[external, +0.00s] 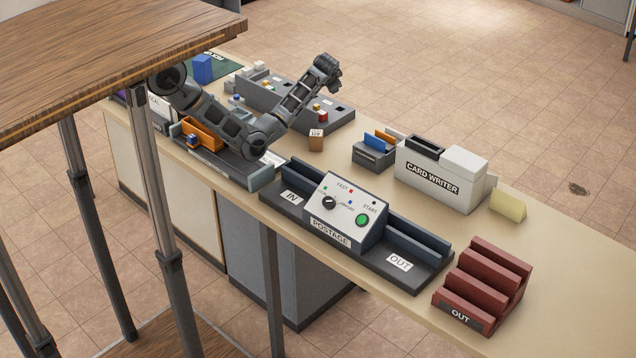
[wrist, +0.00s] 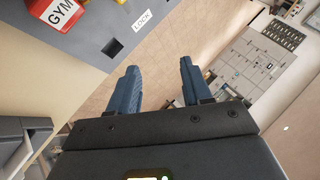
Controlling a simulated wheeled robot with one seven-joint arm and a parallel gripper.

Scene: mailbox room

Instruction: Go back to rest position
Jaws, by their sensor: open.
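My gripper (external: 328,64) is at the raised end of my arm, above the far edge of the counter in the external view. In the wrist view, my gripper (wrist: 158,90) shows two blue fingers spread apart with only the floor and far wall between and beyond them. It is open and empty. My arm bends low over the counter and then rises to the upper right. The gripper touches nothing that I can see.
The counter holds a postage machine (external: 345,215), a card writer (external: 440,177), a red OUT rack (external: 482,285) and a grey panel (external: 340,117) near my arm. A wooden tabletop (external: 100,50) stands in front at upper left. In the wrist view, a red GYM box (wrist: 58,12) sits on a grey surface.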

